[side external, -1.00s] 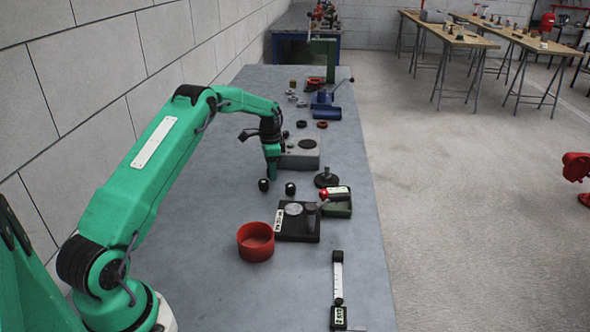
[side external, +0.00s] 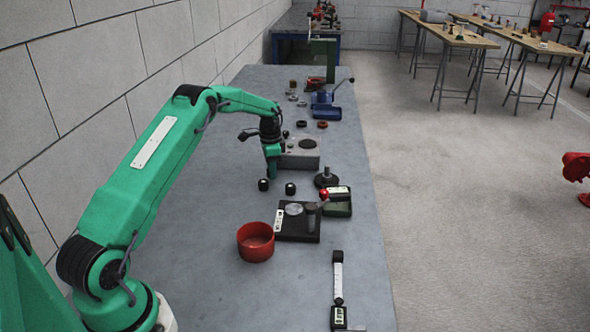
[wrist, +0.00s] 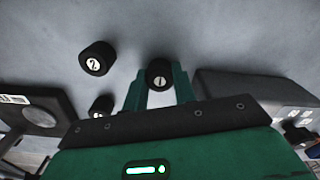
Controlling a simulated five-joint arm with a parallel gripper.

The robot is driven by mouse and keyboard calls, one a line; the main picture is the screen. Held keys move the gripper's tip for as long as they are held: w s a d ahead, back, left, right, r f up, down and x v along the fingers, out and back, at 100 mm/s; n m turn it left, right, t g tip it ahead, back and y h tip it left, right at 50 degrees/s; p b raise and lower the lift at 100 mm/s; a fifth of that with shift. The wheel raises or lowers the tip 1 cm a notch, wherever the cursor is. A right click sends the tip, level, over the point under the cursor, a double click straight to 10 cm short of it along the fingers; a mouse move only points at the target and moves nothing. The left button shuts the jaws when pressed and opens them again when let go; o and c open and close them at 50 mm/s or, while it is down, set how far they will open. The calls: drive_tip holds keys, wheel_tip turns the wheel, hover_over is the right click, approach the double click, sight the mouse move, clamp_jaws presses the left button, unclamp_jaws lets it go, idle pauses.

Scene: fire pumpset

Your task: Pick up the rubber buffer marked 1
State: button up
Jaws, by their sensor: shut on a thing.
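The rubber buffer marked 1 (wrist: 159,74) is a short black cylinder with a white number disc, between the fingers of my gripper (wrist: 159,88) in the wrist view. My gripper is shut on it. In the side view my gripper (side external: 272,177) points down, low over the bench, and I cannot make out the held buffer there. The buffer marked 2 (wrist: 97,58) stands apart to the left in the wrist view. Another black buffer (wrist: 101,107) is below it, its number unclear. Two loose buffers show in the side view (side external: 263,184) (side external: 290,189).
A grey box (side external: 301,160) stands just behind my gripper. The bench left of the buffers is clear.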

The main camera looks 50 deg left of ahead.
drive_tip(key=shift+r, duration=0.5)
wheel_tip(320, 180, up, 3)
drive_tip(key=d+r, duration=0.7)
drive_tip(key=d, duration=0.4)
drive_tip(key=shift+s+d, duration=0.35)
drive_tip(key=shift+s, duration=0.05)
